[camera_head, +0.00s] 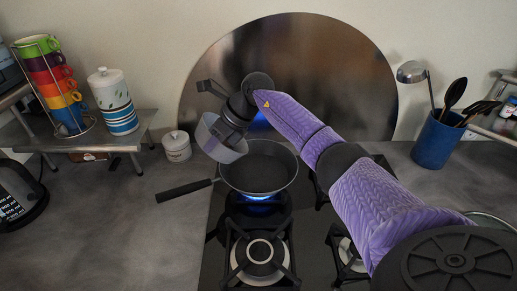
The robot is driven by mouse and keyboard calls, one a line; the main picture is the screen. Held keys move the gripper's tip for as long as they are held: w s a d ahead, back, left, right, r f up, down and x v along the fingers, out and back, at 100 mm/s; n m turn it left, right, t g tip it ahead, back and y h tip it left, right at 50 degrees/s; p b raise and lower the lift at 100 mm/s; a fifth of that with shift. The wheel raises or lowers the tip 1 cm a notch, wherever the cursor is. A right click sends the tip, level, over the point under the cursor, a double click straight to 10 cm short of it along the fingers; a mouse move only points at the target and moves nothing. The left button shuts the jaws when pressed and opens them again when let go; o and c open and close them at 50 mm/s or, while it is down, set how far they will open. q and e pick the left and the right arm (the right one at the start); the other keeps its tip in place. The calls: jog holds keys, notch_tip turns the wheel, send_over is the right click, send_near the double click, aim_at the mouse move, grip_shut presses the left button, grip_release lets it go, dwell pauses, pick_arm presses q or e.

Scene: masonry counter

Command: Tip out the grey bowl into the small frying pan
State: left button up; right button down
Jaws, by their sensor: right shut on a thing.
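The grey bowl (209,143) is in my right gripper (222,108), which is shut on it. The bowl is tilted and hangs above the left rim of the small frying pan (262,172). The pan sits on a burner with a blue flame under it, its black handle (184,191) pointing left. The part of the pan's inside that I see looks dark and empty. The bowl's inside is hidden. My left gripper is not in view.
A shelf (92,143) holds stacked coloured cups (56,82) and a striped canister (113,101). A blue utensil holder (437,140) stands at right. The counter (160,240) at front left is clear.

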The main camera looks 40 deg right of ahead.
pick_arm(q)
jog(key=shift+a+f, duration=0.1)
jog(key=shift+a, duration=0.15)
pick_arm(e)
jog(key=shift+d+r, duration=0.1)
jog(key=shift+s+d+r, duration=0.1)
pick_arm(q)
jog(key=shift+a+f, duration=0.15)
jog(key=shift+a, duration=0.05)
pick_arm(e)
jog(key=shift+y, duration=0.3)
pick_arm(q)
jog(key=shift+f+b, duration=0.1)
jog(key=shift+b, duration=0.25)
pick_arm(e)
jog(key=shift+d+r+t, duration=0.1)
jog(key=shift+r+t, duration=0.05)
jog(key=shift+t, duration=0.15)
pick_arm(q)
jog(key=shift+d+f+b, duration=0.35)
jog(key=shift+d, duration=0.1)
pick_arm(e)
jog(key=shift+s+d+r+y, duration=0.15)
jog(key=shift+d+r+y, duration=0.1)
jog(key=shift+y, duration=0.25)
